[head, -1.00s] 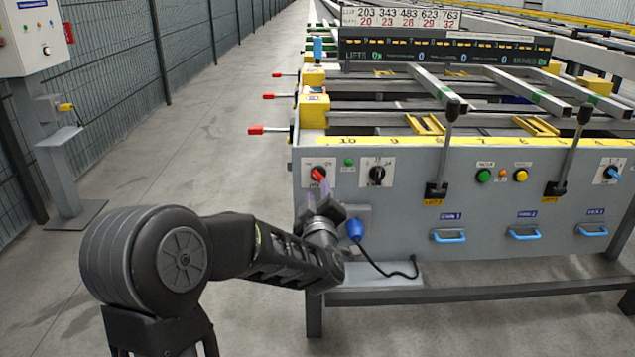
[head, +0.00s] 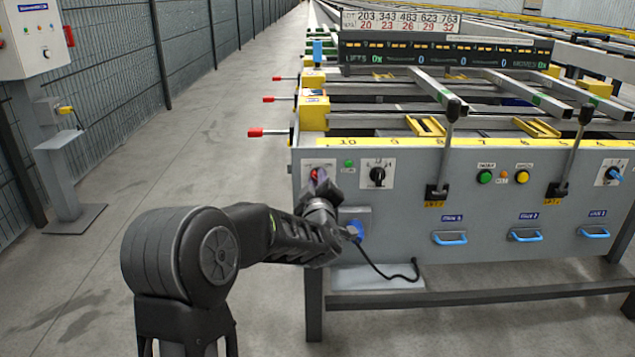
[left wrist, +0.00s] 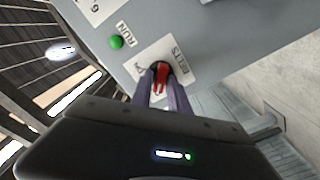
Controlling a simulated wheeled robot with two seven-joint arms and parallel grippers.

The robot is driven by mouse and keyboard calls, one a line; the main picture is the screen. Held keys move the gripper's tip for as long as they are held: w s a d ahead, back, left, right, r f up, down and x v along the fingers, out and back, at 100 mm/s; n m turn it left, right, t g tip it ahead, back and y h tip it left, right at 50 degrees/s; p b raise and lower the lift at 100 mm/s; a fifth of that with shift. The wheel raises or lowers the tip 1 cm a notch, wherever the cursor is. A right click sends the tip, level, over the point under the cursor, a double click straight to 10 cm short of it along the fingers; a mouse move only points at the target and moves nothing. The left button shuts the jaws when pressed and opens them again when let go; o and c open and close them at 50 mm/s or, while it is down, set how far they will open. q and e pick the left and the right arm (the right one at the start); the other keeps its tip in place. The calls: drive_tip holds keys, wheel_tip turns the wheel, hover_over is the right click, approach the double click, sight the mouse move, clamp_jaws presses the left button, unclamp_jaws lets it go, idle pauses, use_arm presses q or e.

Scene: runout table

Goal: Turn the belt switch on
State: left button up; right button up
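The belt switch (head: 315,174) is a red handle on a dark round base, on a white plate at the left end of the grey panel. In the left wrist view the red handle (left wrist: 159,84) sits beside the word BELTS. My left gripper (left wrist: 161,88) is at the switch, one finger on each side of the handle. The fingers look parted, with a small gap beside the handle; contact cannot be made out. In the head view my left gripper (head: 318,188) partly hides the switch. My right gripper is not in view.
A green RUN lamp (head: 349,163) and a black selector knob (head: 377,176) are right of the switch. A blue plug (head: 355,230) with a black cable is just below. Red-tipped levers (head: 256,132) stick out at the left. The aisle floor is clear.

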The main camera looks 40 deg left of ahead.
use_arm(q)
clamp_jaws()
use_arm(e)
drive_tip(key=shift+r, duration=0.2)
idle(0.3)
use_arm(q)
drive_tip(key=shift+w+d+m+p, duration=0.1)
drive_tip(key=shift+d+m+p, duration=0.05)
drive_tip(key=shift+m+p, duration=3.65)
drive_tip(key=shift+w+d+m+p, duration=0.1)
drive_tip(key=shift+m+p, duration=2.2)
drive_tip(key=shift+m, duration=2.9)
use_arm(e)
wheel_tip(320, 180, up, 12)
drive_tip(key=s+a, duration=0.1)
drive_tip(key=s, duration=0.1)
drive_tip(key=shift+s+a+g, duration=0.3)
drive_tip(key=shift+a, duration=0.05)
use_arm(q)
drive_tip(key=shift+o, duration=1.8)
unclamp_jaws()
